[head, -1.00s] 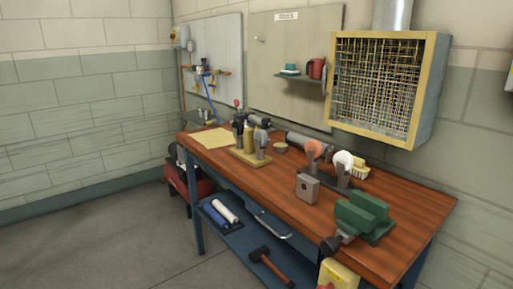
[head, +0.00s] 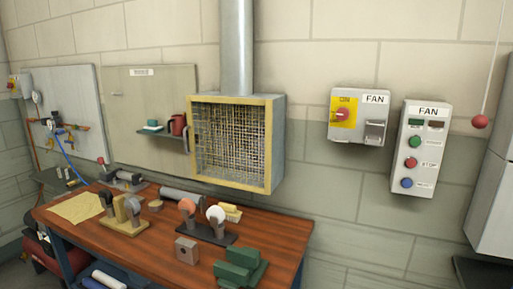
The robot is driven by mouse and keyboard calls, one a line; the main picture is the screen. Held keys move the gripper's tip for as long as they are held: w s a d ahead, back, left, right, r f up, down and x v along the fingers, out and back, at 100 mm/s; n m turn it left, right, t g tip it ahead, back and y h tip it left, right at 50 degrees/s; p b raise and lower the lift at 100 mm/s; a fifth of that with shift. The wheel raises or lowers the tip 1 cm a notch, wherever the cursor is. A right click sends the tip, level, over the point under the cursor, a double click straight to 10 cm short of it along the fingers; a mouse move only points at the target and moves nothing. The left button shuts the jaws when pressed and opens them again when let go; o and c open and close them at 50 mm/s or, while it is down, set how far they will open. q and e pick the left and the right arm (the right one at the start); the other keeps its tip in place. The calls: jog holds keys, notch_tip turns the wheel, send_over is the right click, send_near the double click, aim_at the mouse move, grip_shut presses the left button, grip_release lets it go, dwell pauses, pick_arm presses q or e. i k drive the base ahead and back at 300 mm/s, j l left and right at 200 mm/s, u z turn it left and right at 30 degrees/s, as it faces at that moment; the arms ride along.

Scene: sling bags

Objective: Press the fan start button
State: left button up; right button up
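A grey fan control box (head: 419,148) labelled FAN hangs on the wall at the right in the head view. It has a green button (head: 415,142) near its top, a red button (head: 411,162) marked STOP in the middle and a blue button (head: 407,183) at the bottom. Left of it is a second FAN box (head: 372,127) with a red knob (head: 342,114) on a yellow plate marked ON. Neither of my grippers shows in the view.
A wooden workbench (head: 158,262) with tools and a green vise (head: 240,267) stands at the lower left. A mesh-fronted yellow-framed vent box (head: 278,150) hangs above it. A red ball on a cord (head: 480,122) and a grey cabinet (head: 490,215) are at the right.

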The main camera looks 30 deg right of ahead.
aim_at(415, 141)
jog(key=z, duration=1.9)
